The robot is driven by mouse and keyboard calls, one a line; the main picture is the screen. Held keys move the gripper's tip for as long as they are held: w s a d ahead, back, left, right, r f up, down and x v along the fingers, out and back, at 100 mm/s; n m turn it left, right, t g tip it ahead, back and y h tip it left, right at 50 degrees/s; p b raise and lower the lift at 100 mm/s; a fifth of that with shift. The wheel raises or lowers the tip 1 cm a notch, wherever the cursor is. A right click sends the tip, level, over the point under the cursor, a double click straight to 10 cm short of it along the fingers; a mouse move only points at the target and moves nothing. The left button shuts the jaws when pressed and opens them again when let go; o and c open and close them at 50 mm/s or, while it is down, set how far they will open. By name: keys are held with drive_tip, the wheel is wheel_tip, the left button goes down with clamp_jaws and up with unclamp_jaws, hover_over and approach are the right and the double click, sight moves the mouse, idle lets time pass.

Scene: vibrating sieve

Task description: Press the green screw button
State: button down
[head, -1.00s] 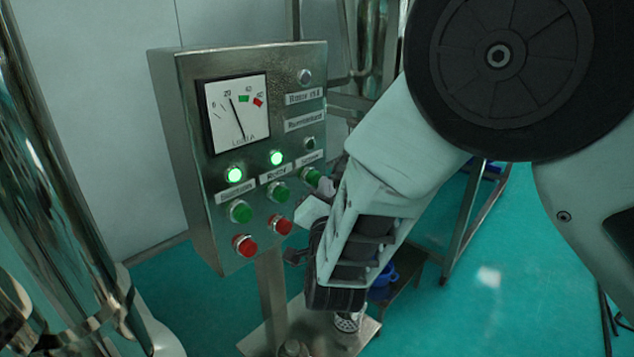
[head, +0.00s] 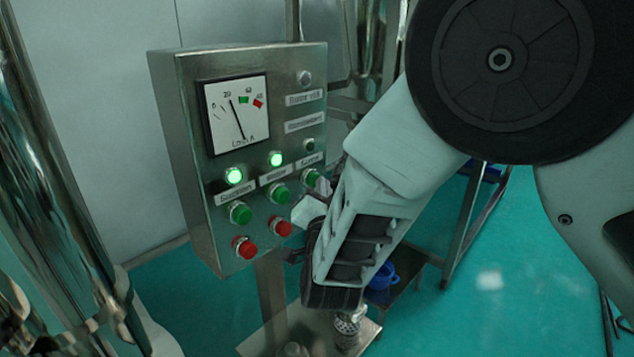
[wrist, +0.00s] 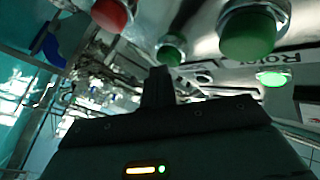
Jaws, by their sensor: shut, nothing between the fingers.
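A metal control box (head: 190,120) carries three green buttons in a row. The rightmost green button (head: 311,178), which I take as the screw button, is partly covered by my gripper in the head view; its label is too blurred to read. In the wrist view this green button (wrist: 170,52) sits just beyond the fingertips of my gripper (wrist: 160,72). The fingers are shut and empty, close to the button; I cannot tell whether they touch it. The small lamp (head: 309,145) above this button is unlit.
The middle green button (head: 280,193) and left green button (head: 240,213) have lit lamps above them. Two red buttons sit below, left (head: 245,248) and middle (head: 282,227). A meter (head: 235,114) is above. Polished pipes stand at the left; a low metal table (head: 265,338) is below.

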drive_tip(key=shift+w+a, duration=0.1)
idle(0.6)
drive_tip(key=shift+s+d+b, duration=0.45)
drive_tip(key=shift+s+d, duration=0.15)
drive_tip(key=shift+d, duration=0.1)
drive_tip(key=shift+s+d+b, duration=0.45)
drive_tip(key=shift+s+d, duration=0.3)
drive_tip(key=shift+d, duration=0.25)
drive_tip(key=shift+s+d+b, duration=0.45)
drive_tip(key=shift+s+d, duration=0.3)
drive_tip(key=shift+d, duration=0.25)
